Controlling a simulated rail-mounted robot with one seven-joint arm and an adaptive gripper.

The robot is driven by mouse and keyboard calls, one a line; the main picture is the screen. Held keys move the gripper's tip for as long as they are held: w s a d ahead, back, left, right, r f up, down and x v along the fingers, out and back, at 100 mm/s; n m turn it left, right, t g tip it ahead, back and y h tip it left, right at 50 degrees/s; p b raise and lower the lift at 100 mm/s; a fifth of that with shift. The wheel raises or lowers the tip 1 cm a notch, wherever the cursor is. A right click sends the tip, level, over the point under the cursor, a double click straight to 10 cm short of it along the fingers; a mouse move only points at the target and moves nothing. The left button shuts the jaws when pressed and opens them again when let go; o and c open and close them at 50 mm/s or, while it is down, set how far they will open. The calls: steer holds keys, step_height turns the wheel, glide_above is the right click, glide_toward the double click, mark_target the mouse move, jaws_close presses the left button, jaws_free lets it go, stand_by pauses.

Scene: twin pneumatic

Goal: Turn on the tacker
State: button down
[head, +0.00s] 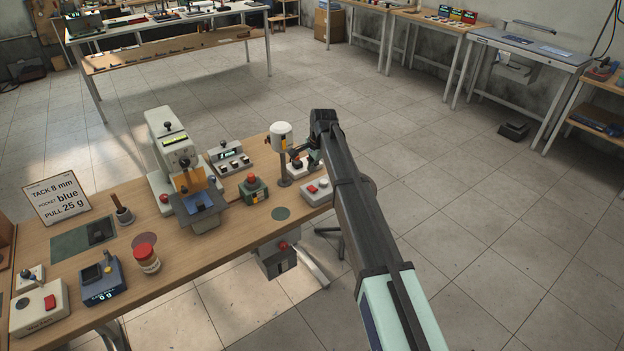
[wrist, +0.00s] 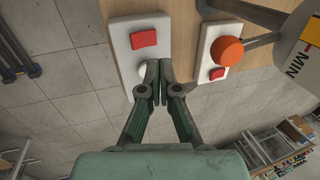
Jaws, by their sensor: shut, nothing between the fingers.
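A tall cream bench machine (head: 168,140) with a lit yellow display and a blue work plate stands mid-table; I see no label naming it the tacker. My gripper (wrist: 157,88) is shut and empty, its tips together at the near edge of a white switch box (wrist: 118,38). This box has a red rectangular button (wrist: 143,38) and a pale round button, partly hidden by the fingertips; contact is unclear. In the head view, my gripper (head: 296,164) is small and dark beside the white post device (head: 281,135).
A second white box (wrist: 209,72) with a red button stands to the right, below an orange ball knob (wrist: 227,50). A grey-white box with a red button (head: 312,189) sits near the table's right end. A sign (head: 57,200) reads tack 8 mm, pocket blue, pull 25 g.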

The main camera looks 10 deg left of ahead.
steer(key=shift+r+b, duration=0.65)
steer(key=shift+r, duration=2.15)
